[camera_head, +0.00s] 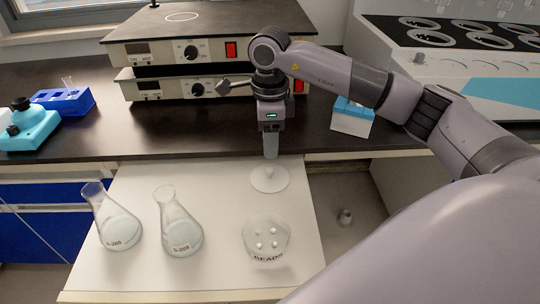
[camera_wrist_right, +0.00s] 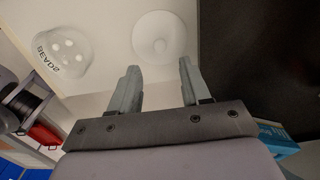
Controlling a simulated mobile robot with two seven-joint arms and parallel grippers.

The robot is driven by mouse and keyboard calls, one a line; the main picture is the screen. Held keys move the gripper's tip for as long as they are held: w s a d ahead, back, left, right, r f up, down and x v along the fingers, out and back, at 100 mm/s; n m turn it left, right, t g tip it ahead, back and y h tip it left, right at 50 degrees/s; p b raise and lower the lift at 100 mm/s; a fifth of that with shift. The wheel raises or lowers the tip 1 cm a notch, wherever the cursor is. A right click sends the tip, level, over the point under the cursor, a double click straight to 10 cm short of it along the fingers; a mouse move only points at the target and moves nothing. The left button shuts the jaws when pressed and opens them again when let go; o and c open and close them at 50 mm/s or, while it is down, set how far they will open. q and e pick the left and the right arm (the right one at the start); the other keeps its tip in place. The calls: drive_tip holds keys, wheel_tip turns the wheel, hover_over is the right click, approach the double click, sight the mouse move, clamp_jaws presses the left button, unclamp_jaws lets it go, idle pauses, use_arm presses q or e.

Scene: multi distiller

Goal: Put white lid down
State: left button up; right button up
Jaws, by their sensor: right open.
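The white lid (camera_head: 268,180) is a round disc with a small knob and lies on the white board (camera_head: 140,185) near the dark bench edge. It also shows in the right wrist view (camera_wrist_right: 159,38), ahead of the fingers. My right gripper (camera_head: 270,152) points down above the lid; its two fingers stand apart and empty in the wrist view (camera_wrist_right: 159,82). A round glass dish marked BEADS (camera_head: 267,240) stands uncovered in front of the lid with several white beads in it; it also shows in the wrist view (camera_wrist_right: 62,50). My left gripper is not in view.
Two conical flasks (camera_head: 117,222) (camera_head: 179,225) stand on the left of the board. Stacked hot plates (camera_head: 195,50) are behind my right gripper. A blue and white box (camera_head: 352,117) is to its right. The board between flasks and dish is clear.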

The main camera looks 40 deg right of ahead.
drive_tip(key=shift+r, duration=2.3)
